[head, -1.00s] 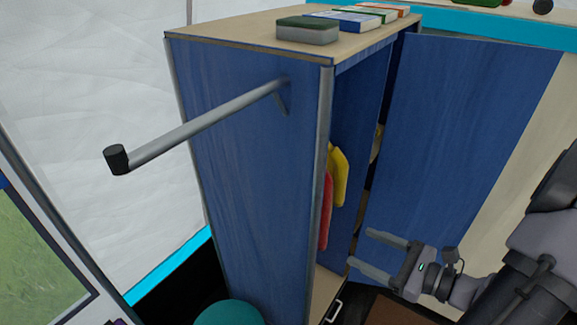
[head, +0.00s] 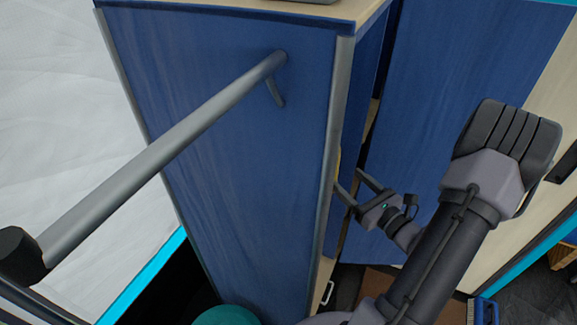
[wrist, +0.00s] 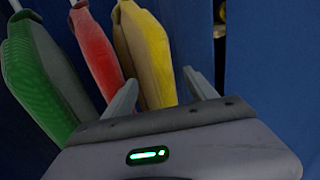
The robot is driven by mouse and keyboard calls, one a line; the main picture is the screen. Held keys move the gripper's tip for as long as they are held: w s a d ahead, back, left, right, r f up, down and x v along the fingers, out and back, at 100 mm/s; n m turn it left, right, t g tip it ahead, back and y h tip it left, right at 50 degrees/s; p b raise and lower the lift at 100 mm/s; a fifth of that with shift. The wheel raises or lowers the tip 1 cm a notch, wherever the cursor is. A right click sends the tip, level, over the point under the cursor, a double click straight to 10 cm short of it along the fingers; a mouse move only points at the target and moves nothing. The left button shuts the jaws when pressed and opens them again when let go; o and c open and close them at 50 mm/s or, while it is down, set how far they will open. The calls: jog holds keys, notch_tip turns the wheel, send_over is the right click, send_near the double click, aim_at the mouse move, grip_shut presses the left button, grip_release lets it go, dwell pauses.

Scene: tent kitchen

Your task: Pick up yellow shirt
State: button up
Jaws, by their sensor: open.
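The yellow shirt (wrist: 147,45) hangs in the blue cabinet, and its lower part shows between my fingers in the wrist view. My gripper (wrist: 160,80) is open. I cannot tell whether the cloth is at fingertip depth. In the head view my gripper (head: 348,181) reaches into the cabinet opening, and the cabinet's side panel hides almost all of the yellow shirt, leaving a thin yellow sliver at the panel's edge.
A red shirt (wrist: 95,50) and a green shirt (wrist: 35,75) hang left of the yellow one. The cabinet side panel (head: 230,130) stands close to my gripper's left. A grey rail (head: 160,155) juts from it. A blue door (head: 455,90) stands to the right.

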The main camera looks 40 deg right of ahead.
jog(key=w+b, duration=0.1)
jog(key=w, duration=0.5)
jog(key=shift+w+d+b, duration=0.2)
jog(key=shift+d+b, duration=0.1)
jog(key=shift+b, duration=0.05)
grip_shut()
